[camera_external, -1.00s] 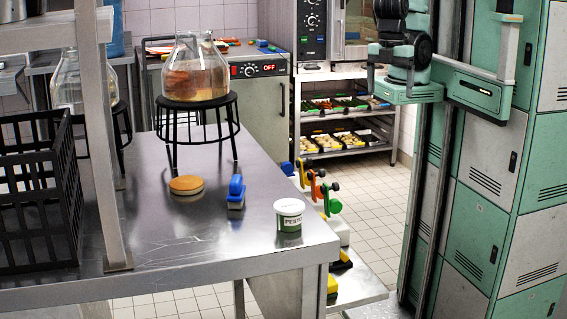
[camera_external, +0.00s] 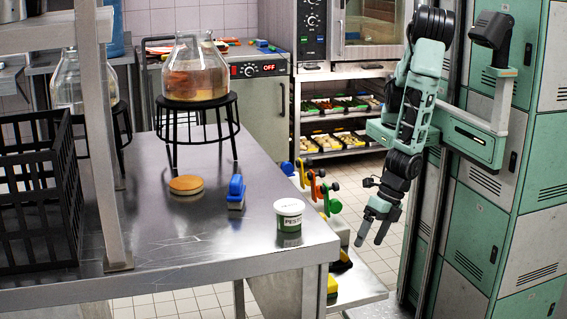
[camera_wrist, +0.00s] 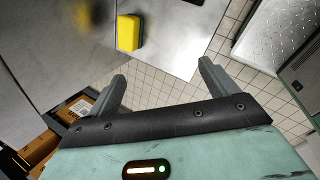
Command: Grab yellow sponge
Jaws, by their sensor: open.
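The yellow sponge (camera_wrist: 128,33), with a dark green side, lies on a grey metal surface at the top of the wrist view. In the external view, a yellow and dark block (camera_external: 342,262) on the low metal shelf looks like the same sponge, partly hidden by the table corner. My gripper (camera_external: 370,240) hangs with its fingers pointing down, above and to the right of that block. In the wrist view my gripper (camera_wrist: 163,72) is open and empty, with the sponge apart from it, beyond the left finger.
A pesto tub (camera_external: 289,216), a blue-handled brush (camera_external: 236,193) and a round tan disc (camera_external: 187,184) are on the steel table (camera_external: 220,250). Coloured-handled items (camera_external: 318,188) stand behind its right edge. Green lockers (camera_external: 470,205) stand at the right. Tiled floor lies beside the low shelf.

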